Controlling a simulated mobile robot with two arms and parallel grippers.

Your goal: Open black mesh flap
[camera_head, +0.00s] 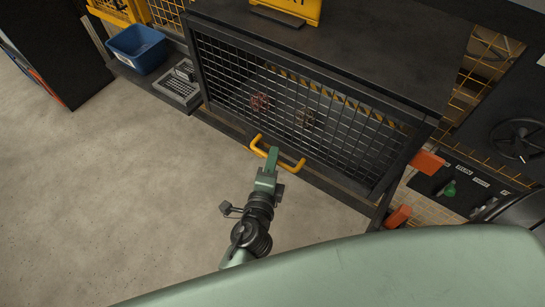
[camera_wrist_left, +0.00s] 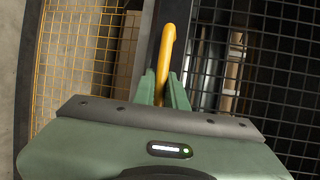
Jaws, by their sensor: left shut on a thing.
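The black mesh flap (camera_head: 345,130) is a framed wire grid on the front of a dark cabinet. It appears closed in the head view. A yellow bar handle (camera_head: 290,162) sits at its lower edge. My left gripper (camera_head: 272,155) is shut on the yellow handle, near the handle's middle. In the left wrist view the handle (camera_wrist_left: 166,50) runs up from between the green fingers (camera_wrist_left: 163,90), with the mesh (camera_wrist_left: 275,65) behind it. A red item (camera_head: 259,102) and a brownish item (camera_head: 305,118) show behind the mesh. My right gripper is not in view.
The dark cabinet top (camera_head: 370,45) carries a yellow item (camera_head: 290,10). A blue bin (camera_head: 137,50) and a grey grated tray (camera_head: 180,84) stand at the left. Orange blocks (camera_head: 427,162) are by the flap's right side. Open concrete floor (camera_head: 100,190) lies at the left.

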